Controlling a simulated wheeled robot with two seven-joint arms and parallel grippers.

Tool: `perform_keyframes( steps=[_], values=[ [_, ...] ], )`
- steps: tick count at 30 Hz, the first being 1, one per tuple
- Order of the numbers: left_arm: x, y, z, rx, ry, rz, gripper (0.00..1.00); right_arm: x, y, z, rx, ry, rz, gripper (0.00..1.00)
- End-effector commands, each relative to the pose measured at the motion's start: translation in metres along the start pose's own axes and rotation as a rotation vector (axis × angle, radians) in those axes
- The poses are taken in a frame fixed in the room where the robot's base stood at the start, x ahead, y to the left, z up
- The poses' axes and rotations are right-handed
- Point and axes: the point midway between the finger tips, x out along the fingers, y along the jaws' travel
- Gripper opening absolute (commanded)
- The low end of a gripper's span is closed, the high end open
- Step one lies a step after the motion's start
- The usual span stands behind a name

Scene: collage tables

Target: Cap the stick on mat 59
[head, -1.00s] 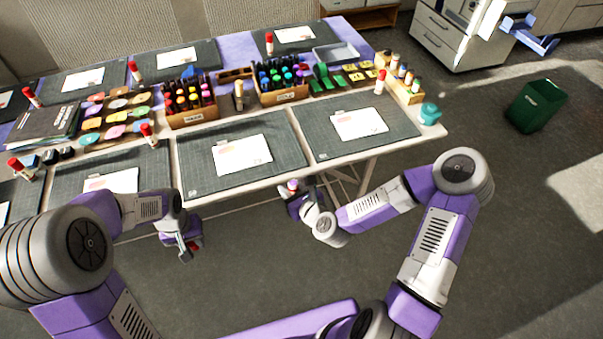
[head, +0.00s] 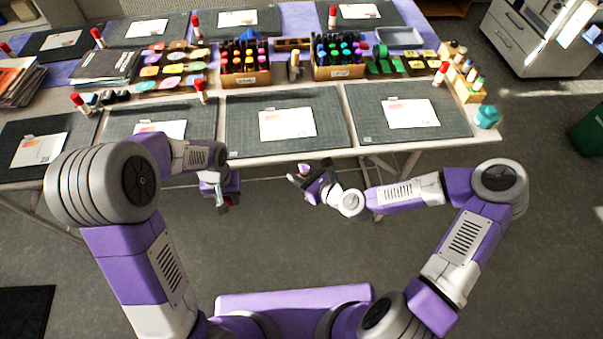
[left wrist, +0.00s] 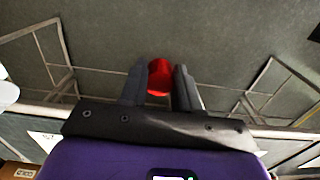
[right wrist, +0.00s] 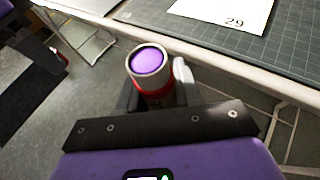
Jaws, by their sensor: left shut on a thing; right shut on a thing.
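My left gripper (head: 222,206) is shut on a red cap (left wrist: 160,76), low in front of the near table edge. My right gripper (head: 303,174) is shut on an uncapped glue stick (right wrist: 150,66) with a round purple top and a red band. It holds the stick beside the table edge, purple end towards the camera. The cap and stick are well apart. Several dark mats lie on the table, among them a front middle mat (head: 245,140) with a white card and no stick. I cannot read the number 59 on any card; one card (right wrist: 228,12) reads 29.
Wooden boxes of markers (head: 246,78) (head: 338,72) stand mid-table. A teal jar (head: 487,117) is at the right corner. Open floor lies before the table.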

Motion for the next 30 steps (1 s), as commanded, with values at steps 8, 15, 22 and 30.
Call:
perform_keyframes(
  steps=[8,15,22,30],
  values=[
    [-0.043,0.068,-0.035,-0.155,0.014,-0.003,0.04,0.0,0.0,0.0,0.0,0.0,-0.001,0.0],
    [-0.095,0.146,-0.048,-0.34,0.015,0.001,0.04,0.0,0.0,0.0,0.0,0.0,-0.001,0.0],
    [-0.134,0.2,-0.041,-0.473,0.007,0.007,0.04,0.0,0.0,0.0,0.0,0.0,-0.001,0.0],
    [-0.148,0.219,-0.035,-0.528,0.001,0.007,0.04,0.0,0.0,0.0,0.0,0.0,-0.001,0.0]
  ],
)
